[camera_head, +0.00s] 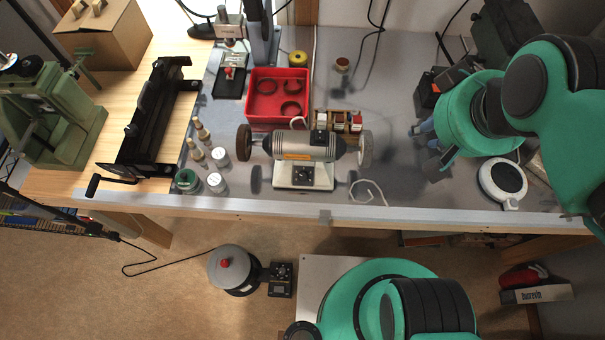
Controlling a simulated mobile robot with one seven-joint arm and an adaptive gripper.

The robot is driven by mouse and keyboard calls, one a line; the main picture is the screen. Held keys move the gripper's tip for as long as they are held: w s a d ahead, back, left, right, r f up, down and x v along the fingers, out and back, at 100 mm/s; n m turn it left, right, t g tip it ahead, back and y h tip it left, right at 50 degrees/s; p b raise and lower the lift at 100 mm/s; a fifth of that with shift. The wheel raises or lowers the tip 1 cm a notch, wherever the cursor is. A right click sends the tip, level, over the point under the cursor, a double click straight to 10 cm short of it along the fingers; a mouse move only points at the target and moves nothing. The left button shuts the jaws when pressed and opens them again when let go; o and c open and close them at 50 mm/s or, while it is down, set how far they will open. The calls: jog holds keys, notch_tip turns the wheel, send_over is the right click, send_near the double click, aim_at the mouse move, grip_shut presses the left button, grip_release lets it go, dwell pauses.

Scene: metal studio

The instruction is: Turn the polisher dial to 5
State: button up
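The polisher (312,146) is a silver-grey bench machine with a dark wheel at its left end and a pale wheel at its right end. It stands near the front middle of the grey bench. Its dial (303,176) is a small dark knob on a black panel on the front of the light base. The number it points to is too small to read. My gripper (420,148) is to the right of the polisher, apart from it, above the bench. Its two fingers look spread, with nothing seen between them.
A red tray (260,118) with dark rings and a small rack (338,124) stand behind the polisher. Small bottles and jars (216,183) are to its left. A white cord (368,188) lies to its right. A round white scale-like device (502,180) sits below my arm.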

jog(key=a+f+n+g+p, duration=0.1)
jog(key=a+f+n+p, duration=0.2)
jog(key=a+n, duration=0.7)
jog(key=n+t+p, duration=0.2)
jog(key=n+p, duration=0.5)
jog(key=n, duration=2.7)
send_near(302, 176)
jog(key=v, duration=0.5)
jog(key=shift+w+a+r, duration=0.1)
jog(key=shift+r, duration=0.05)
jog(key=shift+b+x, duration=2.5)
jog(key=shift+x, duration=4.4)
